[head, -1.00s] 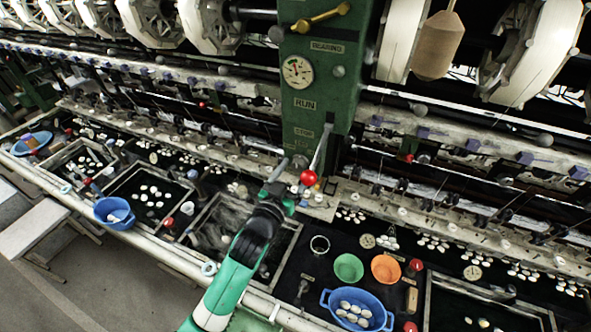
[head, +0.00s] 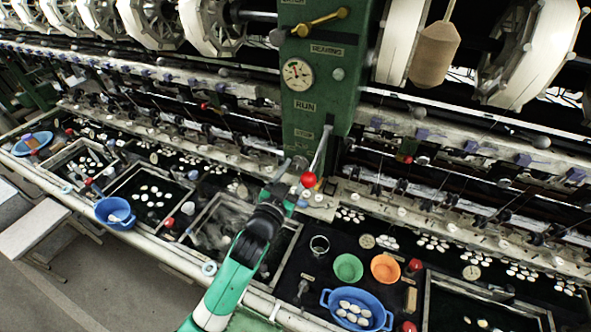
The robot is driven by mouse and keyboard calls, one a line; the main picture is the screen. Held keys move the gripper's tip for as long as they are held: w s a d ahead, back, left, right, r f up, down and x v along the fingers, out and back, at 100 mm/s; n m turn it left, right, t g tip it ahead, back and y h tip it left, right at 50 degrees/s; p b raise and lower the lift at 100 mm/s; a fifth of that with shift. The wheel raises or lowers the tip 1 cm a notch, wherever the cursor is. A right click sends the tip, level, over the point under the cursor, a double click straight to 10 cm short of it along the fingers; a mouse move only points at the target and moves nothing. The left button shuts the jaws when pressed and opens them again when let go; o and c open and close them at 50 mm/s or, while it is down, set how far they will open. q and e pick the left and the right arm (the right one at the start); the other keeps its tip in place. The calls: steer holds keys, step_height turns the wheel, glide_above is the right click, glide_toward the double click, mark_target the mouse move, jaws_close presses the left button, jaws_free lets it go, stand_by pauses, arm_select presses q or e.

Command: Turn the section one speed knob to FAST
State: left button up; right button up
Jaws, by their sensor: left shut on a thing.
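My left gripper (head: 283,186) reaches up from the bottom of the head view to the foot of the green column (head: 318,95). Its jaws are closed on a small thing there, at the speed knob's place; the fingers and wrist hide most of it. A grey round part (head: 299,163) shows just above the fingertips. A lever with a red ball (head: 308,180) hangs just right of the gripper, close to it. The knob's pointer and its FAST mark cannot be read. My right gripper is not in view.
A round gauge (head: 297,75) and a yellow handle (head: 320,21) are on the column. Below right stand a green bowl (head: 348,268), an orange bowl (head: 385,268) and a blue basin (head: 336,318) with cocoons. A dark basin (head: 293,238) lies under my left arm.

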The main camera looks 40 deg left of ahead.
arm_select(q)
steer(key=m+p, duration=0.2)
steer(key=m, duration=0.3)
steer(key=shift+r, duration=0.15)
steer(key=shift+m+p, duration=0.45)
steer(key=shift+m, duration=0.65)
steer(key=o, duration=1.2)
